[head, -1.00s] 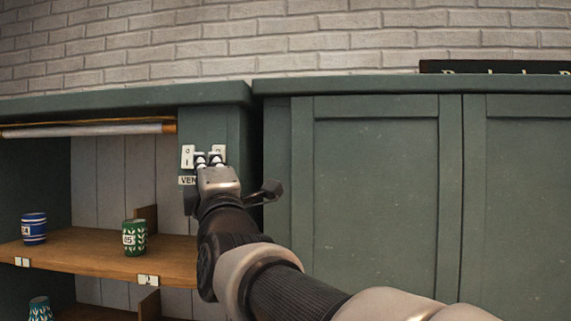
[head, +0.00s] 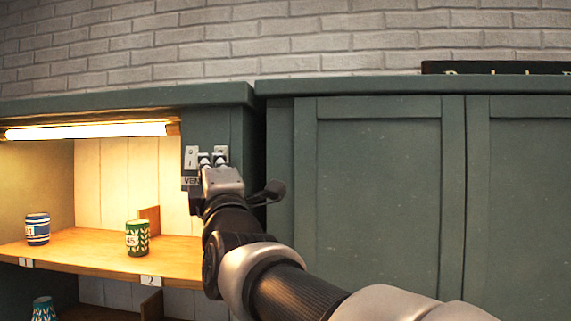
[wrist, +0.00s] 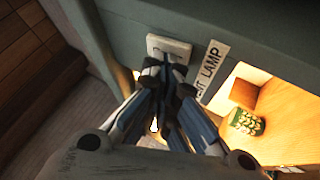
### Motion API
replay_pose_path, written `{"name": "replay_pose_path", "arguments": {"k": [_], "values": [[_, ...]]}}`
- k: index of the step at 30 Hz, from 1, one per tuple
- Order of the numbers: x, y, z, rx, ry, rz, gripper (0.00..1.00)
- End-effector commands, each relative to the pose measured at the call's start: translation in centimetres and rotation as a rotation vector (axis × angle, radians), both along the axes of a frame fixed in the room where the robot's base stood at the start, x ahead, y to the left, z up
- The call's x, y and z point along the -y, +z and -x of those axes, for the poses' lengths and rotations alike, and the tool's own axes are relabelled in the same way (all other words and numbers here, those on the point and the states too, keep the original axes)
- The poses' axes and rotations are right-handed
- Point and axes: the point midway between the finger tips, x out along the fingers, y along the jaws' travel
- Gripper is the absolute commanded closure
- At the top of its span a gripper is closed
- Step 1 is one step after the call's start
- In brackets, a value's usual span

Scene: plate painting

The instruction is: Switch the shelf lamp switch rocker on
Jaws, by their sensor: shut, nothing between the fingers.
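The shelf lamp (head: 88,130) is a long tube under the cabinet top at the left, and it glows brightly. Two white switch plates, a left one (head: 191,157) and a right one (head: 221,151), sit on the green post beside the shelf. My gripper (head: 212,159) is shut and empty in front of them, its fingertips covering part of the right plate. In the wrist view a white switch plate (wrist: 169,46) lies just beyond the fingertips (wrist: 164,70). A label (wrist: 212,66) reading LAMP is beside it. Contact and the rocker's tilt cannot be told.
A blue-striped cup (head: 37,229) and a green patterned cup (head: 137,239) stand on the lit wooden shelf (head: 85,253). Another cup (head: 42,309) is below. Closed green cabinet doors (head: 380,210) fill the right side.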

Motion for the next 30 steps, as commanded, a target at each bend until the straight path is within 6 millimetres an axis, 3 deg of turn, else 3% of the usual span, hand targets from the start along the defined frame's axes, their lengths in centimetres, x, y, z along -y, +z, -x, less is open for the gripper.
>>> {"name": "replay_pose_path", "arguments": {"k": [24, 30], "values": [[-0.1, 0.1, 1.4, 0.000, 0.000, -0.001, 1.00], [-0.2, 0.5, 3.1, 0.001, 0.002, -0.002, 1.00]]}}
